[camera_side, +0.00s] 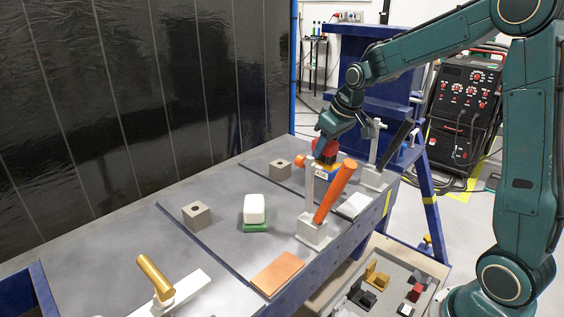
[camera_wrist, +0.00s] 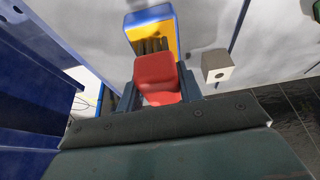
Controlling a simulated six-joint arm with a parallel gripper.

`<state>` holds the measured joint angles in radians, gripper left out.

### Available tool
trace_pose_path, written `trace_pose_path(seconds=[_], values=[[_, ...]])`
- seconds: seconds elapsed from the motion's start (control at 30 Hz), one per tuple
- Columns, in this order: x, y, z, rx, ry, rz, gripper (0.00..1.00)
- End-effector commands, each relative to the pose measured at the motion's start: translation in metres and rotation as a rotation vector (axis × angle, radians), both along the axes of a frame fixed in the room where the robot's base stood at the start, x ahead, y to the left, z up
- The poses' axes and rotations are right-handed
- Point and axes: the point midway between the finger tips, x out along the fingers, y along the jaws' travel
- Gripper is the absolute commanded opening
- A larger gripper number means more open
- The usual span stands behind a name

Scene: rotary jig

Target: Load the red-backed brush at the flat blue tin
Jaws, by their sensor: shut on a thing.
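My gripper (camera_side: 328,136) is shut on the red-backed brush (camera_side: 327,152) at the far part of the bench. In the wrist view the brush's red back (camera_wrist: 156,74) sits between the two fingers of my gripper (camera_wrist: 158,92). Its dark bristles show beyond the red back, against the yellow inside of the flat blue tin (camera_wrist: 150,14). In the side view the tin (camera_side: 328,173) lies under the brush, partly hidden by a clamp. I cannot tell whether the bristles touch the yellow.
An orange-handled clamp (camera_side: 333,195) stands close in front of the tin. A dark-handled clamp (camera_side: 376,177) stands to its right. Grey holed blocks (camera_side: 197,215) (camera_side: 280,169) and a white-and-green brush (camera_side: 254,211) sit left. An orange plate (camera_side: 277,273) lies nearer.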

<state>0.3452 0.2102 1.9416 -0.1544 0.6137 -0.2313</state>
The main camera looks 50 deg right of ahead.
Motion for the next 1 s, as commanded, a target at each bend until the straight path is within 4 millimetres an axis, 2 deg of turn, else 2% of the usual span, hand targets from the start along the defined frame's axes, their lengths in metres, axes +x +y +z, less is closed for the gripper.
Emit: trace_pose_path(seconds=[1.0], values=[[0.0003,-0.0001,-0.0063,0.000,-0.001,0.000,0.18]])
